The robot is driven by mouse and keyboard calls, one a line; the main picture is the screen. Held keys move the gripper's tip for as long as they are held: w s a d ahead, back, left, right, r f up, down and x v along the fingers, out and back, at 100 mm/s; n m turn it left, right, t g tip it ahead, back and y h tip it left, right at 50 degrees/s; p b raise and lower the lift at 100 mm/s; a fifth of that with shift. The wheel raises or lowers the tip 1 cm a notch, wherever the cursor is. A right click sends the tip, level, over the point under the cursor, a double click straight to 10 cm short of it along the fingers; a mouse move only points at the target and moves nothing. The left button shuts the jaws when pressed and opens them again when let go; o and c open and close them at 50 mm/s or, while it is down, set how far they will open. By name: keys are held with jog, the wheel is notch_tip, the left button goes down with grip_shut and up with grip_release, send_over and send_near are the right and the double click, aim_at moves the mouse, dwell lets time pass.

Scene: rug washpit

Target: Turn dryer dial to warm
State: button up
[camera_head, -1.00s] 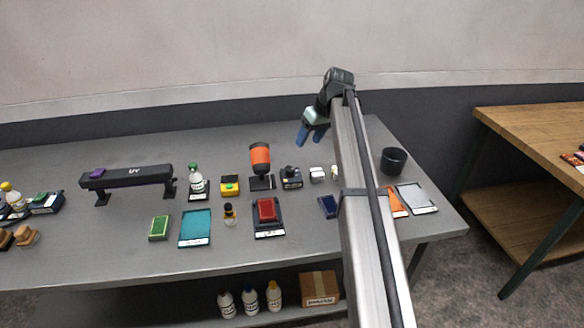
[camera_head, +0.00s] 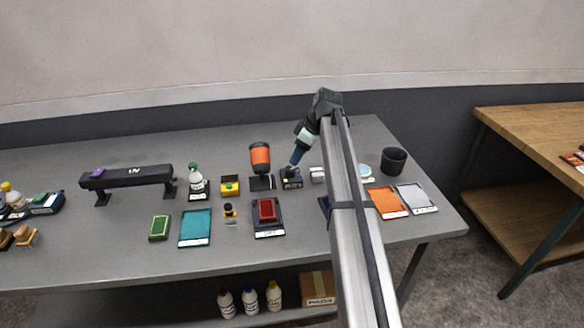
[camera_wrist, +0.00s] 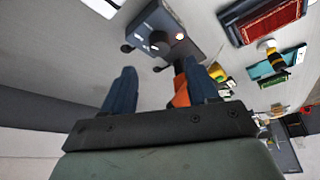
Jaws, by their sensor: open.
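The small dark control box (camera_head: 292,182) stands on the grey table beside the orange dryer (camera_head: 260,158). In the wrist view, the control box (camera_wrist: 165,32) shows pale round marks, a small glowing light and dark knobs or levers at its edge. Which of these is the dial, and its setting, I cannot tell. My gripper (camera_head: 296,158) is above the box, pointing down. In the wrist view, the blue fingers of my gripper (camera_wrist: 160,72) are apart and nothing is between their tips. The dryer (camera_wrist: 181,88) shows partly behind the right finger.
A yellow box (camera_head: 230,186) and a spray bottle (camera_head: 196,181) stand left of the dryer. A red pad in a black tray (camera_head: 267,212) lies in front. A black cup (camera_head: 393,161) stands at right. My arm hides part of the table.

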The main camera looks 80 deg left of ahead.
aim_at(290, 170)
jog(key=x, duration=0.7)
jog(key=shift+f, duration=0.15)
jog(key=c, duration=1)
jog(key=shift+m+t+y, duration=0.3)
jog(key=shift+m+t, duration=0.1)
jog(key=shift+m, duration=0.6)
jog(key=shift+m+t+y, duration=0.3)
jog(key=shift+m+y, duration=0.1)
jog(key=shift+m, duration=0.9)
jog(key=shift+s, duration=0.1)
jog(key=o, duration=1)
